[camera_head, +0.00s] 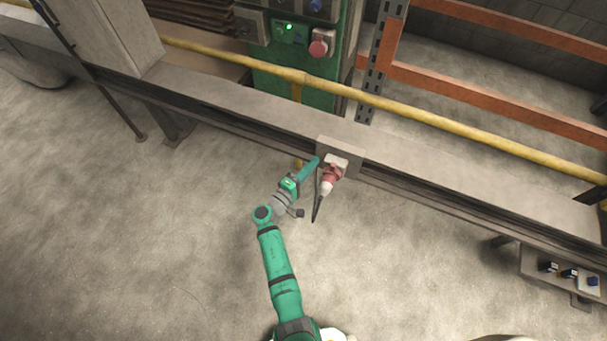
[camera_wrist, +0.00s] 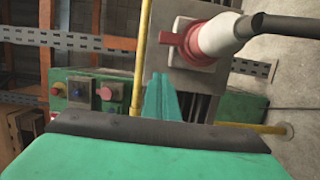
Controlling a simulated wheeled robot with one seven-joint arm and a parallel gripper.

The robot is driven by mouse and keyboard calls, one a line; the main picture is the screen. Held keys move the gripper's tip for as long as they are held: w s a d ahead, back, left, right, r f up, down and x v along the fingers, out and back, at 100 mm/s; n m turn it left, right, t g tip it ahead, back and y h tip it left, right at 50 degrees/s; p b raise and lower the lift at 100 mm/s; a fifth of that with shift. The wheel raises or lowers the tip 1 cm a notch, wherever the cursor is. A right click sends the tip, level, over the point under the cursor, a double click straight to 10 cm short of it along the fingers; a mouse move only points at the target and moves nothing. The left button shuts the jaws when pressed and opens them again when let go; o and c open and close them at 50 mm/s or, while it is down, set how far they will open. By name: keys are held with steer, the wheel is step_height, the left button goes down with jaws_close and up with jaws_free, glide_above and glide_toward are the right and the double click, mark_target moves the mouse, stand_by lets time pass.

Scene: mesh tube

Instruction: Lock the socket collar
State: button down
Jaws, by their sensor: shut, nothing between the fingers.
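The socket (camera_head: 337,164) is a pale box on a grey plate on the beam's side. Its red collar (camera_head: 331,174) surrounds the plug (camera_head: 325,188), which has a white body and a black cable. In the wrist view the red collar (camera_wrist: 195,41) sits against the grey socket plate, with the white plug body (camera_wrist: 218,33) coming out to the right. I cannot tell the collar's turn angle. My green gripper (camera_head: 316,161) is just left of the socket. In the wrist view my gripper's fingers (camera_wrist: 161,80) are together and empty, below and left of the collar, apart from it.
A long grey beam (camera_head: 230,105) carries the socket, with a yellow pipe (camera_head: 430,117) running along behind it. A green control cabinet (camera_head: 292,70) with a red button stands beyond. The plug's black cable (camera_head: 316,209) hangs beside my gripper. The floor in front is clear.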

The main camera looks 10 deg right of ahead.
mark_target(333, 167)
steer(key=shift+s+d, duration=0.6)
steer(key=shift+d, duration=0.2)
steer(key=shift+s+d, duration=0.6)
steer(key=shift+d, duration=0.2)
steer(key=shift+d, duration=0.2)
